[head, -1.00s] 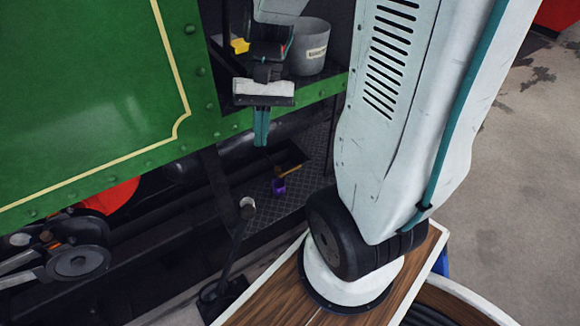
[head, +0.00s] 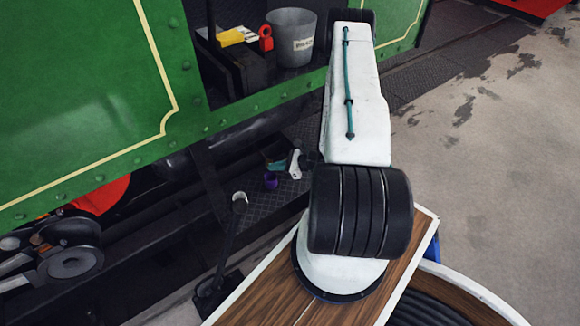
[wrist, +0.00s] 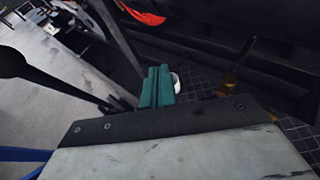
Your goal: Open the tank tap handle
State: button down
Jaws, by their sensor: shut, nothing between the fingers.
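I cannot make out a tank tap handle for certain in either view. In the wrist view, the teal fingers of my gripper (wrist: 155,86) are shut together with nothing between them. A brass-coloured upright piece (wrist: 230,84) stands to their right, with a dark stem rising above it; I cannot tell if it is the tap. A small white piece (wrist: 177,83) shows just right of the fingers, partly hidden. In the head view, my gripper (head: 274,163) is low over the step, with the arm hiding part of that area.
A dark patterned step (head: 262,212) lies below the green tram side (head: 80,100). A purple cup (head: 270,180) and a white-topped post (head: 239,202) are near the gripper. A grey bucket (head: 292,38) and red padlock (head: 265,38) sit above. Paved floor (head: 480,150) is clear at right.

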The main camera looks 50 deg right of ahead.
jog(key=s+d+f+m+h, duration=0.4)
jog(key=d+f+m+h, duration=0.4)
jog(key=d+f, duration=0.3)
notch_tip(320, 180, down, 4)
jog(key=shift+s+d+r+g+h, duration=0.1)
jog(key=shift+s+d+g+h, duration=0.2)
jog(key=shift+h, duration=0.5)
jog(key=shift+w+d, duration=0.1)
jog(key=shift+w, duration=0.05)
jog(key=x, duration=1)
jog(key=shift+w+d+r, duration=0.1)
jog(key=shift+w+r, duration=0.1)
jog(key=shift+r, duration=0.8)
jog(key=shift+w+r, duration=0.2)
jog(key=shift+r, duration=0.8)
